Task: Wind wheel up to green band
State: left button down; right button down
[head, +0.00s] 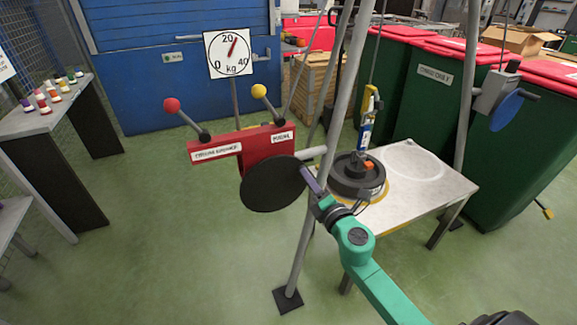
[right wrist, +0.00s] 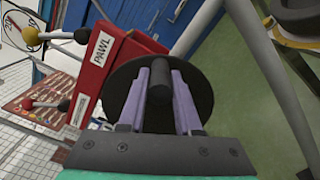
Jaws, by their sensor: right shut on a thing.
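The black wheel (head: 268,186) is mounted on the red winch box (head: 268,147), in front of a grey frame leg. My right gripper (head: 312,180) is at the wheel's right side; in the right wrist view its purple fingers (right wrist: 160,95) are shut on the wheel's dark handle (right wrist: 159,80). A white dial (head: 229,53) marked 0, 20, 40 kg has its red needle a little right of upright. A black round weight (head: 357,176) hangs or rests under a yellow and blue hanger (head: 367,116) at the table; I cannot tell which. I cannot make out a green band. My left gripper is not in view.
The box has a red-knobbed lever (head: 172,105) and a yellow-knobbed lever (head: 260,91) labelled PAWL. A blue disc (head: 506,110) is on the right frame leg. The white table (head: 425,185) stands beneath the frame. Green bins are behind it.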

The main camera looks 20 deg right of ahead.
jog(key=shift+f, duration=0.5)
jog(key=shift+d+f+m+b, duration=0.2)
jog(key=shift+f+m+b, duration=0.4)
jog(key=shift+b, duration=0.1)
jog(key=shift+s+d+f+m+b, duration=0.15)
jog(key=shift+f+m+b, duration=0.2)
jog(key=shift+m, duration=0.25)
jog(key=shift+w+d+f+m+b, duration=0.1)
jog(key=shift+f+m+b, duration=0.15)
jog(key=shift+m, duration=0.35)
jog(key=shift+f, duration=0.1)
notch_tip(320, 180, down, 2)
jog(key=m+b, duration=0.1)
jog(key=m, duration=0.1)
jog(key=shift+f+m+b, duration=0.2)
jog(key=shift+m+b, duration=0.1)
jog(key=shift+m, duration=0.1)
jog(key=shift+f+m, duration=0.15)
jog(key=shift+m, duration=0.25)
